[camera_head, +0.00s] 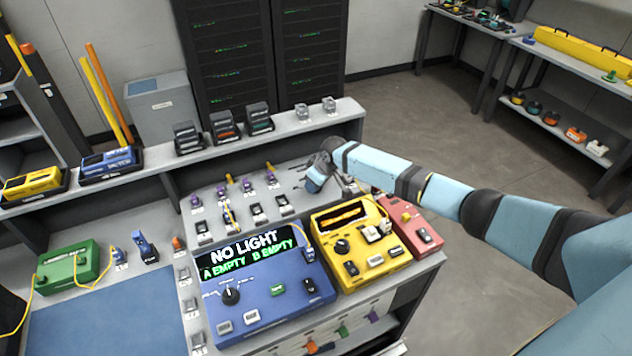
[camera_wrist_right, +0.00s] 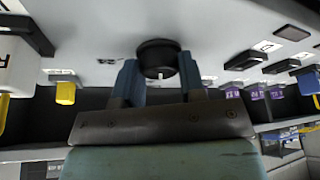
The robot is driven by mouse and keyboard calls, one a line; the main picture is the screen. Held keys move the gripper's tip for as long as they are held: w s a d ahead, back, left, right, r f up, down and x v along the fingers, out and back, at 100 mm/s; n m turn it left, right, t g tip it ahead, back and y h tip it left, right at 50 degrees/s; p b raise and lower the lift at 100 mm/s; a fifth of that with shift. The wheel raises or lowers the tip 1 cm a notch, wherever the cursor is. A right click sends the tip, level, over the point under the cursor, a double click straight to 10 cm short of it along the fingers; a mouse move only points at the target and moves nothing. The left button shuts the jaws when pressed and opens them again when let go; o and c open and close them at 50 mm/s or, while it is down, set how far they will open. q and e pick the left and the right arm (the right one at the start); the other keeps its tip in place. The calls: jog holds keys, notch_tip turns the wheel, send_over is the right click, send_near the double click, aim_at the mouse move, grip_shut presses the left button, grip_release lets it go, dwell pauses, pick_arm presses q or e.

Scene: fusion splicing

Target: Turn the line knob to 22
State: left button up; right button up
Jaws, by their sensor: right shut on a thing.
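A round black knob (camera_wrist_right: 158,58) with a short white pointer mark sits on a pale panel in the right wrist view. My right gripper (camera_wrist_right: 158,78) has its two blue fingers closed on either side of this knob. The number the pointer stands at is not readable. In the head view my right gripper (camera_head: 318,172) is at the back right of the grey sloped panel (camera_head: 294,190), and the knob is hidden there by the gripper and wrist. My left gripper is not in view.
A blue unit (camera_head: 262,316) reads "NO LIGHT, A EMPTY, B EMPTY" and has its own black knob (camera_head: 231,295). A yellow unit (camera_head: 375,275) and a red unit (camera_head: 425,240) stand beside it. Purple-topped parts (camera_head: 247,184) line the panel. A grey shelf (camera_head: 290,120) runs behind.

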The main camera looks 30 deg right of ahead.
jog(key=o, duration=0.9)
jog(key=b+v, duration=0.1)
jog(key=v, duration=1.3)
